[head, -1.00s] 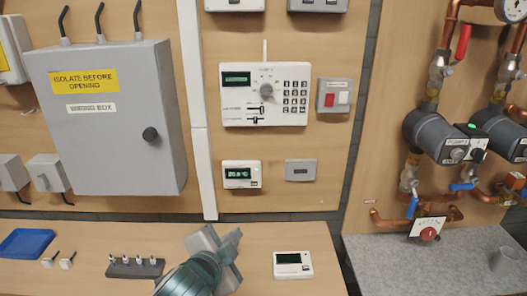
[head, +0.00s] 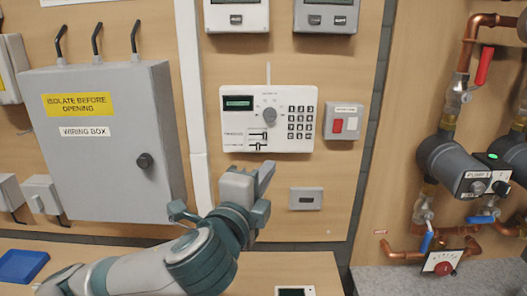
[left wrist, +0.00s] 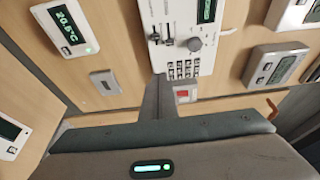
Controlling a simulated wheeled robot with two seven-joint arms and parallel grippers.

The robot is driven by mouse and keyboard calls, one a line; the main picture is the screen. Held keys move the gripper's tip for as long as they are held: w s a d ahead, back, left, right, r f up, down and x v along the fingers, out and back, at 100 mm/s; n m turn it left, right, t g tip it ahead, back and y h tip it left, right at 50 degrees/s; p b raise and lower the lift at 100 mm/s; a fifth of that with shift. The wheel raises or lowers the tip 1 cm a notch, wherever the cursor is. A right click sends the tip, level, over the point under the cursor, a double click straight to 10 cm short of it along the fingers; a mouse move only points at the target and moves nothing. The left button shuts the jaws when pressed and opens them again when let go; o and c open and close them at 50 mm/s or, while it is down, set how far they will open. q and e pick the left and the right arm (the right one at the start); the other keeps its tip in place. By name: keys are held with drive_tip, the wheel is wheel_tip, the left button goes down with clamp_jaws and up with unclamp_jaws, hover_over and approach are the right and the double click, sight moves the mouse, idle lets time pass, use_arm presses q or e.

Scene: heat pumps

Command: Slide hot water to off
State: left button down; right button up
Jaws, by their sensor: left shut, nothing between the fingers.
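The white controller (head: 290,146) hangs on the wooden wall. It has a green display, a round dial, a keypad and two horizontal sliders (head: 264,140) at lower left; their labels are too small to read. The controller also shows in the left wrist view (left wrist: 178,15), with the sliders (left wrist: 160,38) beside the dial. My left gripper (head: 264,175) is shut and empty, its tip just below the controller's lower edge in the head view. In the left wrist view its fingers (left wrist: 157,92) point toward the controller's keypad edge. I cannot tell whether they touch it. My right gripper is not in view.
A grey wiring box (head: 105,150) juts out at left. A red and white switch (head: 343,121) is right of the controller, and a grey plate (head: 306,198) is below. A thermostat (left wrist: 68,24) shows in the left wrist view. Pipes and pumps (head: 455,165) stand at right.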

sight(256, 147)
use_arm(q)
drive_tip(key=shift+w, duration=0.2)
drive_tip(key=p+x, duration=0.4)
drive_tip(key=x, duration=0.5)
drive_tip(key=shift+w+d+r, duration=0.1)
drive_tip(key=shift+w+d, duration=0.1)
drive_tip(key=shift+w, duration=0.15)
drive_tip(key=a+p, duration=0.2)
drive_tip(key=shift+a, duration=1)
drive_tip(key=shift+a, duration=1.15)
